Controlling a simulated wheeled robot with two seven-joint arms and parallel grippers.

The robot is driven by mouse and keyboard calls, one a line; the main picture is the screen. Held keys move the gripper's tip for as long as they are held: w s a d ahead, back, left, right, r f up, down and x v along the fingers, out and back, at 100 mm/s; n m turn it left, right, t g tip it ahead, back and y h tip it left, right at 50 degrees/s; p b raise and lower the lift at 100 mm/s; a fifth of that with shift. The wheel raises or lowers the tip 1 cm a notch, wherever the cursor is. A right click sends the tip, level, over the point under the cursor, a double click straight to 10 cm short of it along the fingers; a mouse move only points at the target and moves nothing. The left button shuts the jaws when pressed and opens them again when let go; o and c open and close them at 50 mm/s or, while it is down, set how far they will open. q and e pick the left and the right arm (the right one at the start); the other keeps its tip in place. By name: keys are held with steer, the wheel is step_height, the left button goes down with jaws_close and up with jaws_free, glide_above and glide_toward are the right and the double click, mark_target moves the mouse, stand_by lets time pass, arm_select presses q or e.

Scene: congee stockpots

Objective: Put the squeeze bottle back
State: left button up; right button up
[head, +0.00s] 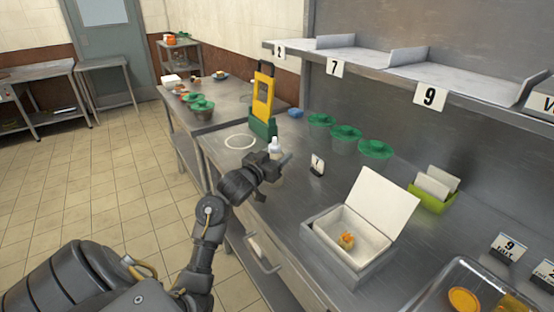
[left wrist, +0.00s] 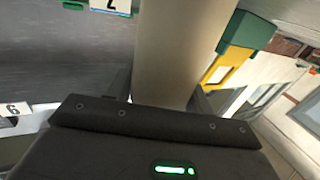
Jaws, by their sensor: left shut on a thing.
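The squeeze bottle (head: 274,146) is pale with a white cap, and its top shows above my left gripper (head: 280,163) in the head view. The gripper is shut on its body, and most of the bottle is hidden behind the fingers. In the left wrist view the bottle (left wrist: 180,45) fills the space between the dark fingers. A white ring (head: 227,143) is marked on the steel counter, left of and beyond the gripper. I cannot tell whether the bottle's base touches the counter. My right gripper is not in view.
A yellow and green stand (head: 263,97) is just behind the ring. Several green-lidded tubs (head: 345,133) line the back wall. A white open box (head: 352,232) and a small numbered card (head: 317,165) stand to the right. A shelf (head: 400,64) overhangs the counter.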

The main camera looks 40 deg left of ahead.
arm_select(q)
steer(key=shift+f, duration=0.1)
steer(key=o, duration=0.7)
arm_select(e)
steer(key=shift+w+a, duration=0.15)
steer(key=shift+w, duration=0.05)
arm_select(q)
steer(key=s, duration=0.4)
steer(key=s+d, duration=0.1)
steer(key=s, duration=0.7)
steer(key=shift+d+r+p, duration=0.15)
steer(key=shift+r+p, duration=0.05)
steer(key=shift+p, duration=0.15)
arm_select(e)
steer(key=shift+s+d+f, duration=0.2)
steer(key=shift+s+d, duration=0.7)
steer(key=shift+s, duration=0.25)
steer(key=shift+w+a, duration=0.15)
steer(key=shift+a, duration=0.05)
